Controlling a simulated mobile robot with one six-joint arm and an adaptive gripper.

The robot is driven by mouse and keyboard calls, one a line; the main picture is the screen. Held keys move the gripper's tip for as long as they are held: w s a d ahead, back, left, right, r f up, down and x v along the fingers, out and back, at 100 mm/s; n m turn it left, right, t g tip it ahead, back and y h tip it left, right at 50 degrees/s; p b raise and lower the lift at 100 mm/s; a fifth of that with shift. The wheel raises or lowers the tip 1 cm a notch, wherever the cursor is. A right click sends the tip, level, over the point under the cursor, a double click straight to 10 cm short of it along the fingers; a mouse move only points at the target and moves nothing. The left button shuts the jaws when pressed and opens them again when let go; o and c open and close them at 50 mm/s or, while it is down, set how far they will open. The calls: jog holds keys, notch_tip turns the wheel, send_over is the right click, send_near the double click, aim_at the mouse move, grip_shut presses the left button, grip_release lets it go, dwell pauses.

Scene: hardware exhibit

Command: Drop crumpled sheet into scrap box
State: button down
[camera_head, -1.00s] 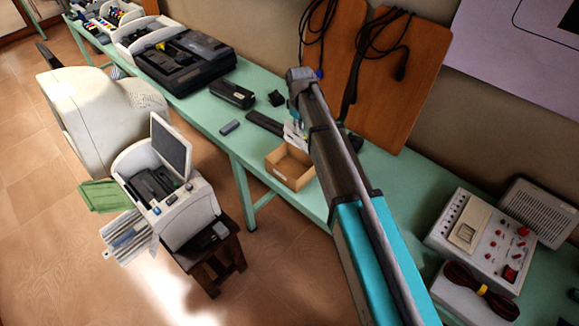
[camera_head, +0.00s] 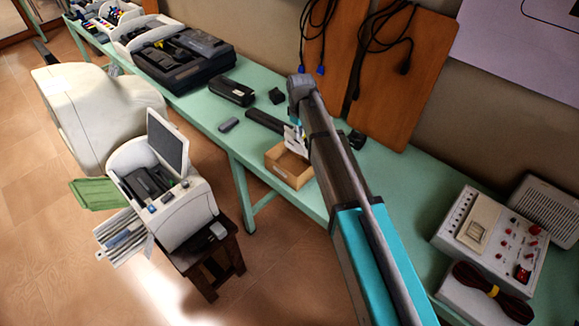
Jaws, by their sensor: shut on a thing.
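The scrap box (camera_head: 291,173) is a small open tan box on the green bench, just left of my arm. My gripper (camera_head: 294,140) hangs at the box's back edge, partly behind my arm. A white crumpled sheet (camera_head: 296,144) shows at its fingers, over the back part of the box. The gripper is shut on it. My arm hides the right side of the box, and I cannot tell how high the sheet is above it.
Dark devices (camera_head: 232,92) and a long black bar (camera_head: 264,122) lie on the green bench (camera_head: 200,107) behind the box. Wooden boards with black cables (camera_head: 402,70) lean on the wall. A control box (camera_head: 492,240) stands at right. A white machine (camera_head: 165,190) sits on a stool at left.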

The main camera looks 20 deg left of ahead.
jog(key=shift+f, duration=0.15)
jog(key=c, duration=0.7)
grip_release()
jog(key=shift+o, duration=0.2)
jog(key=shift+s, duration=0.2)
jog(key=s+d+m, duration=0.4)
jog(key=s+d, duration=0.1)
jog(key=d, duration=0.8)
jog(key=s+d+m, duration=0.5)
jog(key=s+d, duration=0.1)
jog(key=d, duration=0.8)
jog(key=s+d+m, duration=0.4)
jog(key=s+d, duration=0.1)
jog(key=d, duration=0.9)
jog(key=shift+s+d+m, duration=0.25)
jog(key=shift+m, duration=0.05)
